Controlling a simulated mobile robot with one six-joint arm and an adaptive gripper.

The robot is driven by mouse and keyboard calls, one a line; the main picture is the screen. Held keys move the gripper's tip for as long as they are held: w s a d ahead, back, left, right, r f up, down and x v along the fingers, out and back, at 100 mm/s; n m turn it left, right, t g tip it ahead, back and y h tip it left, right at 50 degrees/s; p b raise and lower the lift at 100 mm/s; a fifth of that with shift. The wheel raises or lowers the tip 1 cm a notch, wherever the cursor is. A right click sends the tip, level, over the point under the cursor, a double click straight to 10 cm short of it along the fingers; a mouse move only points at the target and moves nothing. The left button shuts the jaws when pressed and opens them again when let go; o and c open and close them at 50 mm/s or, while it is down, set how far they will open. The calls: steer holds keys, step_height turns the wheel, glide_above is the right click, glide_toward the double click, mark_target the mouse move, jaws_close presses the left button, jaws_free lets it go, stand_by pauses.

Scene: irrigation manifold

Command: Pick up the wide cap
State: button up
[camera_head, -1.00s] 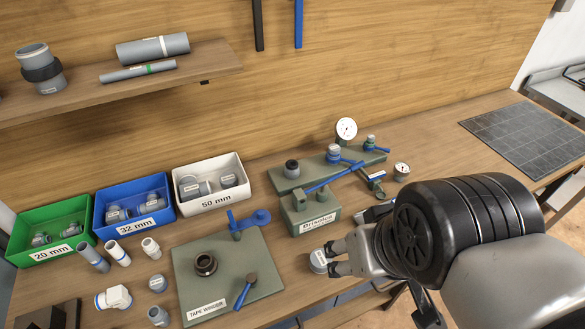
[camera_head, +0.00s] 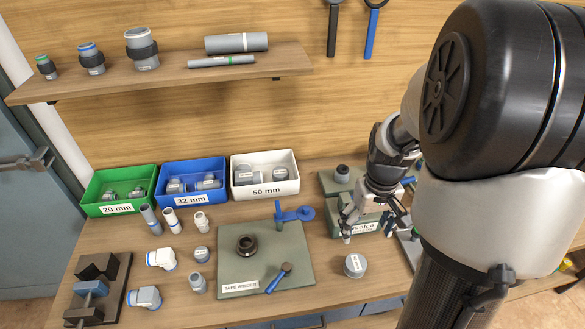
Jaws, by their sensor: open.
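The wide cap is most likely the short, broad grey cap (camera_head: 355,265) with a white label on the bench, right of the tape winder board. It stands clear of other things. My gripper (camera_head: 374,226) is open, with nothing seen between its fingers. It hangs above and behind the cap, slightly to its right, in front of the green block, and does not appear to touch the cap. A smaller grey cap-like fitting (camera_head: 202,254) stands left of the board.
The tape winder board (camera_head: 308,262) carries a black ring, a blue lever and a blue-handled tool. Green (camera_head: 119,209), blue (camera_head: 193,201) and white (camera_head: 265,188) bins stand along the back. Several loose fittings lie at left. My arm hides much of the right side.

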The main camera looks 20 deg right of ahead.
steer(key=b, duration=0.4)
glide_toward(356, 263)
step_height(356, 263, down, 5)
steer(key=shift+w+f, duration=0.1)
step_height(356, 263, down, 5)
steer(key=b, duration=0.2)
steer(key=shift+d+f+b, duration=0.1)
steer(key=shift+d+b, duration=0.1)
steer(key=shift+b, duration=0.2)
steer(key=shift+c, duration=0.5)
steer(key=c, duration=1)
steer(key=shift+c, duration=0.3)
